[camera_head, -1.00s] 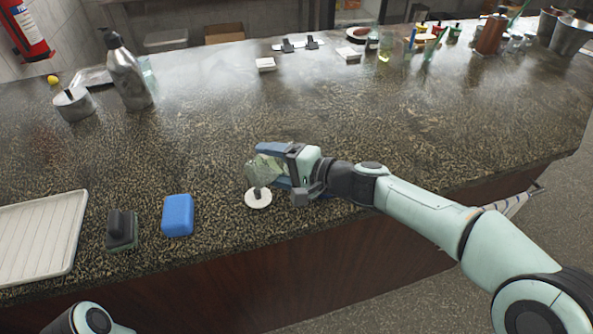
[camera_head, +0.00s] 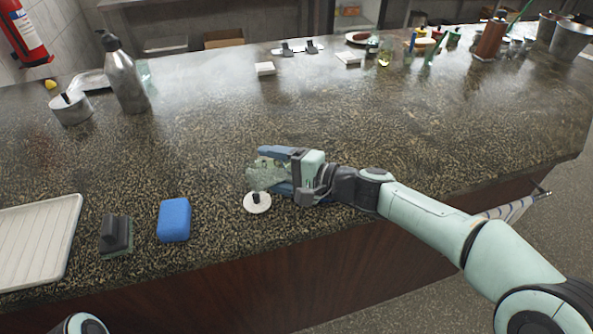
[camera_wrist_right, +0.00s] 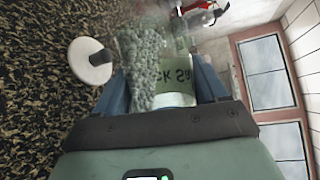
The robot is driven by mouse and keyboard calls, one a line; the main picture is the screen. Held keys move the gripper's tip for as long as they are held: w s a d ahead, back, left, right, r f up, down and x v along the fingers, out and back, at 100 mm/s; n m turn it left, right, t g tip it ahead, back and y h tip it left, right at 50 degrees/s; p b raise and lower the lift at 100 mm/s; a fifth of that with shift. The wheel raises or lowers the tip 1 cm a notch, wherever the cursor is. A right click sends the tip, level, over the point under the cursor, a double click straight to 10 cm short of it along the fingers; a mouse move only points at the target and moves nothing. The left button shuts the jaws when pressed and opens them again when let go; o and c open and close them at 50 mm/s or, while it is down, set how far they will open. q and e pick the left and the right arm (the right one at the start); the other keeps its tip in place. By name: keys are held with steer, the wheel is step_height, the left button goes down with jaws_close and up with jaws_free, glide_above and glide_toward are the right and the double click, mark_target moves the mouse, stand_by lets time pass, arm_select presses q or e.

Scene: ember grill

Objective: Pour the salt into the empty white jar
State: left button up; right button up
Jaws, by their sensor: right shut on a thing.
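My right gripper (camera_head: 283,170) is shut on a clear glass salt jar (camera_head: 264,177), just above the front part of the counter. In the right wrist view the fingers (camera_wrist_right: 162,92) sit on both sides of the jar. Its pale label (camera_wrist_right: 175,84) shows partial lettering, and grey-white grains (camera_wrist_right: 144,58) fill much of the view ahead of it. Whether the grains are all inside the glass, I cannot tell. A white disc with a dark knob, like a lid (camera_head: 262,208), lies flat just in front of the jar. I cannot make out a white jar. My left gripper is out of view.
A blue sponge (camera_head: 174,220), a dark-handled scrubber (camera_head: 116,235) and a white ribbed tray (camera_head: 35,238) lie to the left along the front edge. A metal bottle (camera_head: 126,80) and a metal pot (camera_head: 71,108) stand at back left. The middle of the counter is clear.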

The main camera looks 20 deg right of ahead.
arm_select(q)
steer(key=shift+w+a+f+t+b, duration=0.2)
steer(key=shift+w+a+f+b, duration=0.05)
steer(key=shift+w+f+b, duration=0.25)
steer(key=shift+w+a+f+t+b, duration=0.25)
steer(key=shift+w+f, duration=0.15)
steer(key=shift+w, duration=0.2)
arm_select(e)
steer(key=shift+w+d+r+m+y, duration=0.15)
steer(key=shift+d+r+m+y, duration=0.15)
steer(key=shift+m, duration=0.3)
steer(key=shift+w+d+r+m+y, duration=0.1)
steer(key=shift+d+r+m+y, duration=0.1)
steer(key=shift+r+m+y, duration=0.3)
stand_by(2.1)
